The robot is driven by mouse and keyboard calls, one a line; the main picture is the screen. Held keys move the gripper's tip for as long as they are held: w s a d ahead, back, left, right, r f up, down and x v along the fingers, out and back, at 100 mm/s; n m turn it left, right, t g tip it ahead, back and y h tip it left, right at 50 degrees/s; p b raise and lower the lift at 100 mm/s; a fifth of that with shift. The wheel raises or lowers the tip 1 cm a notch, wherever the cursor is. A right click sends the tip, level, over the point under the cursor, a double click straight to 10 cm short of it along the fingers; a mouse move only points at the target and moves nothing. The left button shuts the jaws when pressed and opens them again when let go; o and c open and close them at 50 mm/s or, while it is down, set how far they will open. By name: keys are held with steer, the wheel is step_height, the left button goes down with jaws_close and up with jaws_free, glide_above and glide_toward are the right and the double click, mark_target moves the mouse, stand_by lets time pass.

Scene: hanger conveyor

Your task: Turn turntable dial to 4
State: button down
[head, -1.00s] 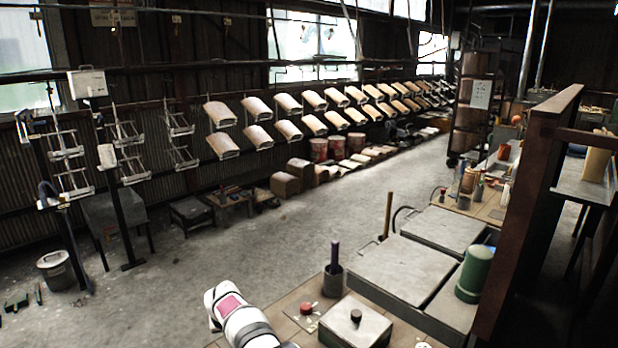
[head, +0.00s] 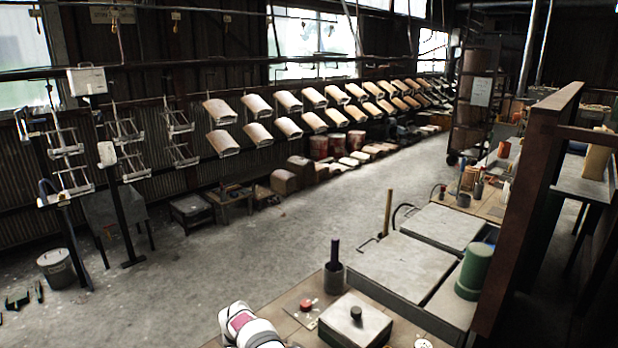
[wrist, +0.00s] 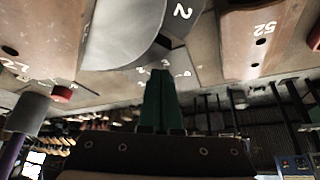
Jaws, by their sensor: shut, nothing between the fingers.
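My gripper (wrist: 160,74) shows in the wrist view as two green fingers, shut together with nothing between them. Their tips are close to a grey rounded part (wrist: 128,35) and a flat face with the figure 2 (wrist: 181,12). Small white figures lie around the tips; most are too small to read, and I cannot tell whether the fingers touch the dial. A red knob (head: 306,305) sits on a small pale plate on the bench in the head view; it also shows in the wrist view (wrist: 62,95). The dial's pointer cannot be made out.
A grey box with a black knob (head: 343,327) stands beside the red knob. Behind them is a dark cup with a stick (head: 333,279). A green canister (head: 475,271) stands at right. A block marked 52 (wrist: 262,40) is right of my fingers.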

steer(key=shift+w+a, duration=0.15)
steer(key=shift+w, duration=0.15)
stand_by(0.4)
steer(key=shift+s+a, duration=0.1)
steer(key=shift+a, duration=0.3)
steer(key=shift+s, duration=0.1)
steer(key=shift+s+d+r, duration=0.1)
steer(key=shift+s, duration=0.2)
step_height(320, 180, up, 6)
steer(key=shift+f, duration=0.1)
